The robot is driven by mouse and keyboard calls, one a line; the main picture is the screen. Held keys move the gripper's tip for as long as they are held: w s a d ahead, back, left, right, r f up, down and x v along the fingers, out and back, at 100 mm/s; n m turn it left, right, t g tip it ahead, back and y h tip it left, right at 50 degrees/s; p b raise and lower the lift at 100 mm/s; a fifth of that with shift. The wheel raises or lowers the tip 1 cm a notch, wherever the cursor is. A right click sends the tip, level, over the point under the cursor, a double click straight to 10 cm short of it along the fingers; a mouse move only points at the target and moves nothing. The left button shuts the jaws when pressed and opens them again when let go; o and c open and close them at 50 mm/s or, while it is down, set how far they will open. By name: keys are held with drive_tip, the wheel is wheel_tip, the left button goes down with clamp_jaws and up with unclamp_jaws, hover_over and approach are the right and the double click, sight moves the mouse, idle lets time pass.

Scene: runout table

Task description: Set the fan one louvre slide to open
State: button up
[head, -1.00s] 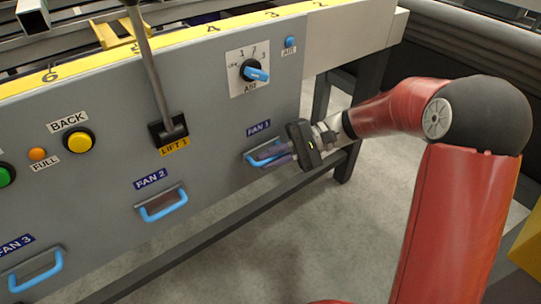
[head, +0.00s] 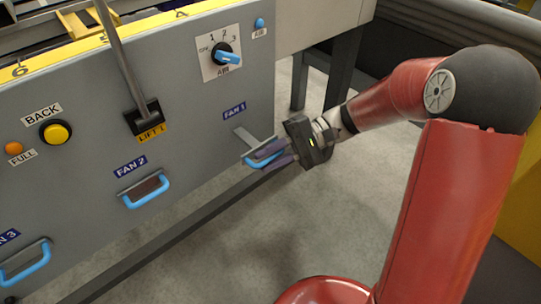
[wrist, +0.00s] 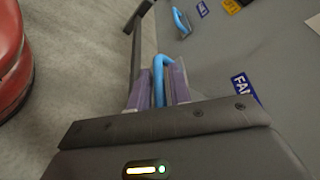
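The fan one louvre slide is a grey plate (head: 251,138) under the FAN 1 label (head: 234,114), with a blue handle (head: 262,163) on its outer end. The plate stands out from the grey panel. My gripper (head: 272,155) is at this handle, with its purple fingers partly covering it in the head view. In the wrist view the blue handle (wrist: 158,78) lies between my two fingers, which look closed on it. The slot behind the plate is mostly hidden.
FAN 2 (head: 146,191) and FAN 3 (head: 27,265) have similar blue handles to the left. The LIFT 1 lever (head: 124,62) and the AIR knob (head: 229,58) are above. A dark rail (head: 165,246) runs low under the panel; the floor (head: 300,230) in front is clear.

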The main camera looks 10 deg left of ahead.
drive_tip(key=p+v, duration=0.1)
drive_tip(key=v, duration=0.6)
drive_tip(key=shift+w+d, duration=0.2)
drive_tip(key=shift+d, duration=0.15)
drive_tip(key=shift+r, duration=0.1)
drive_tip(key=s+d+r+t+h+p, duration=0.9)
drive_tip(key=s+d+r+t+h, duration=0.4)
drive_tip(key=s+d+r, duration=0.1)
drive_tip(key=shift+s+d+t, duration=0.4)
drive_tip(key=shift+d, duration=0.3)
drive_tip(key=shift+s+a+r, duration=0.1)
idle(0.5)
